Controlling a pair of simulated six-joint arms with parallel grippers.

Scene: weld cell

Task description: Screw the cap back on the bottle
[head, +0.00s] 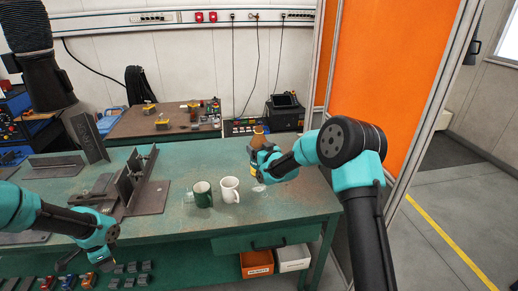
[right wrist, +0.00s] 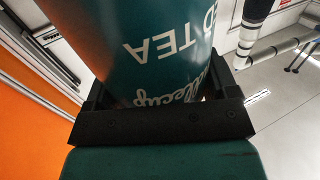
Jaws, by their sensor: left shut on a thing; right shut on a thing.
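The bottle (head: 257,139) stands at the back right of the green bench, with a brownish upper part and a dark label. My right gripper (head: 262,169) is shut on the bottle's body from the right. In the right wrist view the bottle's teal label (right wrist: 165,45), with white lettering, fills the space between the fingers. My left gripper (head: 88,264) is low at the front left, in front of the bench's front edge and far from the bottle. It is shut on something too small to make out. I cannot pick out the cap, and the bottle's mouth is too small to read.
A green mug (head: 202,195) and a white mug (head: 229,190) stand left of the bottle. Steel angle pieces (head: 145,183) lie on the bench's left half. An orange panel (head: 390,60) rises at right.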

